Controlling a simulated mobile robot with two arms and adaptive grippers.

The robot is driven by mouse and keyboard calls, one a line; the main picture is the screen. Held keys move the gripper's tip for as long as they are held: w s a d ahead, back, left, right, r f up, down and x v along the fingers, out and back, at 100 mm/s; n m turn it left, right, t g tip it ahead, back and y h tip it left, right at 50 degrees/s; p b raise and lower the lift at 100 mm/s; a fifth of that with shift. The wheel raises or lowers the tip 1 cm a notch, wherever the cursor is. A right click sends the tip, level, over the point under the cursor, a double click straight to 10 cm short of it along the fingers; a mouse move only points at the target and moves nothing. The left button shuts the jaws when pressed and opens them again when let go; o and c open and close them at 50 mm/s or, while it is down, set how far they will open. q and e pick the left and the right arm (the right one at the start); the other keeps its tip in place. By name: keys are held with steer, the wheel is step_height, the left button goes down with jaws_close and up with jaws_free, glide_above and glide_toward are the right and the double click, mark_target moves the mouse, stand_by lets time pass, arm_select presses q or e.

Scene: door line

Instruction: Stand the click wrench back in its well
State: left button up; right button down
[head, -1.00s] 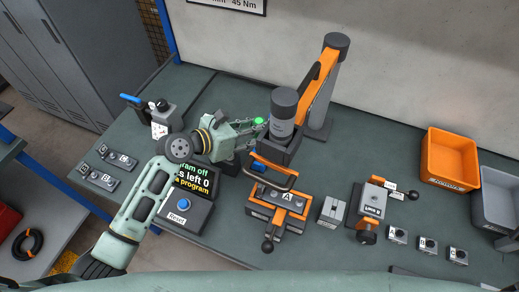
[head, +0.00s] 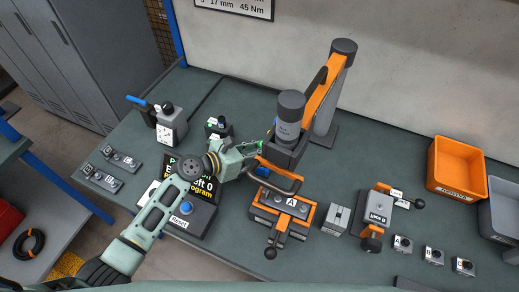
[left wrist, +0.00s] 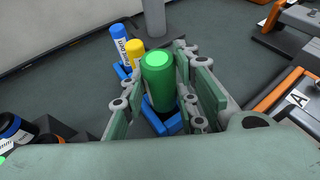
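The click wrench shows as a green cylindrical handle (left wrist: 158,80) in the left wrist view. It stands between the two fingers of my left gripper (left wrist: 160,85), which sit close against it on both sides. A blue bracket-like well (left wrist: 168,127) shows under and around its lower end; whether the wrench rests on its bottom is hidden. In the head view my left gripper (head: 258,147) is beside the grey tool column, with a little of the green handle (head: 262,143) showing at the fingertips. My right gripper is in neither view.
A blue cylinder (left wrist: 119,42) and a yellow cylinder (left wrist: 134,55) stand just beyond the wrench in similar blue holders. The grey-and-orange tool arm (head: 325,90) stands close right of my gripper. Fixture A (head: 284,207) is in front. Orange bin (head: 457,165) is far right.

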arm_select(q)
steer(key=o, duration=0.5)
steer(key=shift+c, duration=0.2)
steer(key=shift+r, duration=0.25)
steer(key=v, duration=1.2)
steer(key=shift+f+b, duration=0.2)
steer(key=shift+b, duration=0.2)
steer(key=shift+s, duration=0.1)
